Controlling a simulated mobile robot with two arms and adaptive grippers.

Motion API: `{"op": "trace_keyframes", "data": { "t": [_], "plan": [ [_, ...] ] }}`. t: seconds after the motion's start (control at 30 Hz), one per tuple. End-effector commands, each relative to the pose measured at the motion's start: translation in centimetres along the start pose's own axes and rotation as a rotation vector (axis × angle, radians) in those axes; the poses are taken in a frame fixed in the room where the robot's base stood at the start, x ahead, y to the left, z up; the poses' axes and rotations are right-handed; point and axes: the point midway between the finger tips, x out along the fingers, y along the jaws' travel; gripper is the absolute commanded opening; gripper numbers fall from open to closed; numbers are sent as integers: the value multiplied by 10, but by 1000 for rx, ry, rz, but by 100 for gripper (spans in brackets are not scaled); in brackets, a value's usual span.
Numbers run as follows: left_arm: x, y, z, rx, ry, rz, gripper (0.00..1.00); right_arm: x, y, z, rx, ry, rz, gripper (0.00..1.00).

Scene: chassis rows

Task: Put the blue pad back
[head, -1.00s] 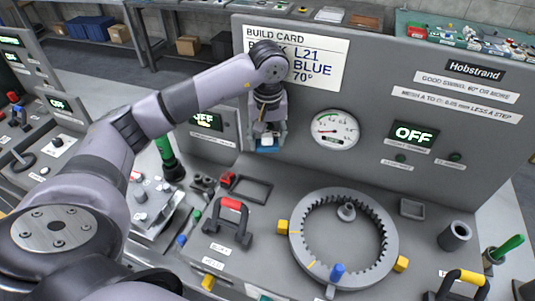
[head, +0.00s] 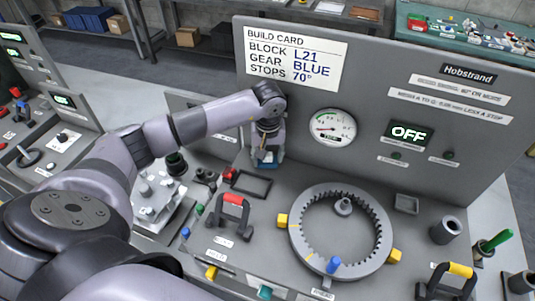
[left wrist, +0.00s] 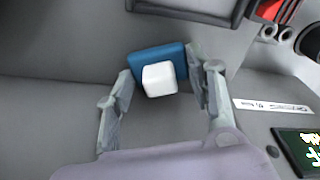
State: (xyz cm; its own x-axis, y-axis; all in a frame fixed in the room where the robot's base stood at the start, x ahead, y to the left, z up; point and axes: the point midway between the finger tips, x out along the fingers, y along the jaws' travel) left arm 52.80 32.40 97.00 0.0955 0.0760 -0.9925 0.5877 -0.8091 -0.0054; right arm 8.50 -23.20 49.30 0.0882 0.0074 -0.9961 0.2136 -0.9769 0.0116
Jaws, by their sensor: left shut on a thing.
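My left gripper (head: 266,158) is shut on the blue pad (left wrist: 150,57), a flat blue square with a white block on its face. In the left wrist view the pad sits between the two fingers (left wrist: 160,85). In the head view the held pad (head: 267,164) is small and partly hidden by the fingers, in front of the upright panel and behind a dark rectangular frame (head: 268,186) on the bench. The frame's edge also shows at the top of the left wrist view (left wrist: 185,11). My right gripper is not in view.
A grey ring gear (head: 379,215) with yellow stops lies on the bench. A red-and-black handle (head: 232,201) stands left of it. A small grey tray (head: 406,211) and a grey cup (head: 446,231) stand to the right. The upright panel (head: 360,80) rises close behind the gripper.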

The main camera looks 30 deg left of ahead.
Motion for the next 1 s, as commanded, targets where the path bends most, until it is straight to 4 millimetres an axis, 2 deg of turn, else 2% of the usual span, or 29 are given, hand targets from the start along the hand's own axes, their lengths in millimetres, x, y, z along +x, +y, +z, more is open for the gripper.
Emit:
{"op": "trace_keyframes", "data": {
  "t": [0.1,0.13,0.4,0.67,0.8,0.83,1.0],
  "plan": [
    [5,0,0,-1,1,0,22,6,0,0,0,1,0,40],
    [3,0,0,-1,1,0,51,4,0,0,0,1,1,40],
    [2,0,0,-1,0,0,69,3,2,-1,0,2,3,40],
    [2,0,0,-1,0,0,69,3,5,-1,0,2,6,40],
    [-4,0,0,0,-1,0,69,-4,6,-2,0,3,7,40],
    [-5,0,-1,0,2,1,69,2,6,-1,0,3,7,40],
    [-34,1,-2,0,7,5,69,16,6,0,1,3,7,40]
  ]
}}
